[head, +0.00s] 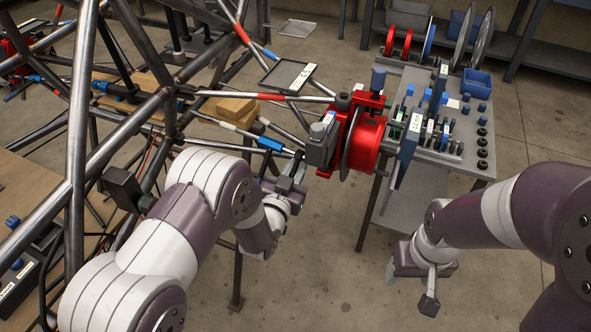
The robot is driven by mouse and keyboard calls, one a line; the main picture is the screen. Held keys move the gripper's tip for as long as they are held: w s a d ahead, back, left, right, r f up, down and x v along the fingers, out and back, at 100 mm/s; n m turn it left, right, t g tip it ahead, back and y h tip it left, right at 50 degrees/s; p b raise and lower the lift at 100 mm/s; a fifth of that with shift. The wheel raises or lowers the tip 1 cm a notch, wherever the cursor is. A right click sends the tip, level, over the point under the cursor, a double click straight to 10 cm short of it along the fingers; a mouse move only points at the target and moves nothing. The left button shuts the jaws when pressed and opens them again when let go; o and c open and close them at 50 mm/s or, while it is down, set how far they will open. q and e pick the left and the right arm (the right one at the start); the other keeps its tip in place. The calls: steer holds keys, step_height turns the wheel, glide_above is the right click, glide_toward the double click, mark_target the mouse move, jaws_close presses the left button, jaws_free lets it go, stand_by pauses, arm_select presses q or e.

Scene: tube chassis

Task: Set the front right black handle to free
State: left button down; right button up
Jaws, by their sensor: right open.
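A tubular metal chassis (78,130) fills the left side. At its right end is a wheel hub with a red drum (369,139) and a grey block (320,143). A small black part (299,155) shows just left of the block; I cannot tell for sure whether it is the front right black handle. My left gripper (294,174) is just below this part, close to the hub. Its fingers are small and partly hidden, so its grip is unclear. My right gripper (416,285) is open and empty, low over the floor, apart from the hub.
A grey workbench (450,155) with tools and blue bins stands right of the hub. Wooden blocks (237,108) lie among the chassis tubes. Shelving (545,55) is at the back right. The floor (330,260) between my arms is clear.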

arm_select(q)
steer(key=shift+r+p, duration=0.15)
steer(key=shift+p, duration=0.25)
steer(key=g+p, duration=0.1)
steer(key=p, duration=0.2)
steer(key=s+r+g+y+p, duration=0.1)
steer(key=g+p, duration=0.1)
steer(key=p, duration=0.2)
steer(key=s+g+y+p, duration=0.1)
steer(key=g+p, duration=0.1)
steer(key=p, duration=0.2)
steer(key=shift+a+r, duration=0.15)
steer(key=shift+a, duration=0.2)
steer(key=shift+g+p, duration=0.7)
steer(key=shift+p, duration=0.3)
steer(key=shift+s+a+m+y, duration=0.1)
steer(key=shift+m+y, duration=0.2)
steer(key=c, duration=1.1)
jaws_free()
steer(key=shift+c, duration=0.2)
